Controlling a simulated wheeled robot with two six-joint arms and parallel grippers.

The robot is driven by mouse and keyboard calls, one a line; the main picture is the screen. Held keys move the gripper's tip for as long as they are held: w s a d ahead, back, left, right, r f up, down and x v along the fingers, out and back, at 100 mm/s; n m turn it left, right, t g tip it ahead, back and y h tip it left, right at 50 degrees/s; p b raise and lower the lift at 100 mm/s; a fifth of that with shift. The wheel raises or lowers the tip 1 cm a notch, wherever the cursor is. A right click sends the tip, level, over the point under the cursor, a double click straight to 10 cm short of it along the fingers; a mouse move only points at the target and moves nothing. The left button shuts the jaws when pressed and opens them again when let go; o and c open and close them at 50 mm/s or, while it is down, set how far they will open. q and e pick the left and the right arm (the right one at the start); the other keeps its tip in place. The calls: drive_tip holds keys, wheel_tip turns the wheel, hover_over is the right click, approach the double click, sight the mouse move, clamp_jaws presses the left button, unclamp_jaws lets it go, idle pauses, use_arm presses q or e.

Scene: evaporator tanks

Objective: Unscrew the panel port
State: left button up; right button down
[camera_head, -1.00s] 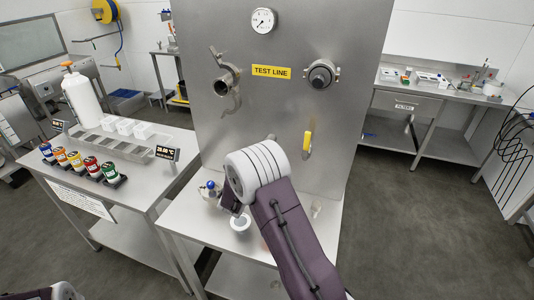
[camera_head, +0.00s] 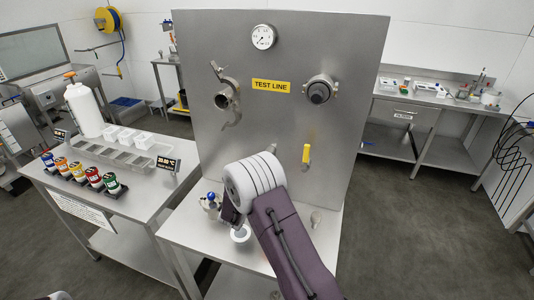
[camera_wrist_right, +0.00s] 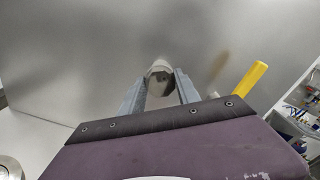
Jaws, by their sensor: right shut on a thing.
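The steel test panel (camera_head: 345,45) stands upright with a yellow TEST LINE label (camera_head: 271,87). It has an open pipe fitting (camera_head: 227,97) with a clamp at the left and a clamped, closed round fitting (camera_head: 319,92) at the right. My right gripper (camera_wrist_right: 160,82) is shut on a pale rounded piece (camera_wrist_right: 159,68) in front of the panel. I cannot tell whether this piece is the panel port itself or is still joined to the panel. My left gripper is not in view.
A yellow valve handle (camera_head: 307,153) sticks out right of my wrist and shows close by in the wrist view (camera_wrist_right: 250,79). A gauge (camera_head: 263,37) is above. A shelf below the panel holds a white cup (camera_head: 240,235) and a blue-topped item (camera_head: 211,200).

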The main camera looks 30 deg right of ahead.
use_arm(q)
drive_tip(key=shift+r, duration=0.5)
use_arm(e)
drive_tip(key=shift+n, duration=0.7)
use_arm(q)
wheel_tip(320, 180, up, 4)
drive_tip(key=p, duration=0.4)
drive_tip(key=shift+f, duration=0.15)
use_arm(e)
drive_tip(key=n, duration=0.5)
drive_tip(key=shift+f, duration=0.1)
drive_tip(key=shift+a, duration=0.1)
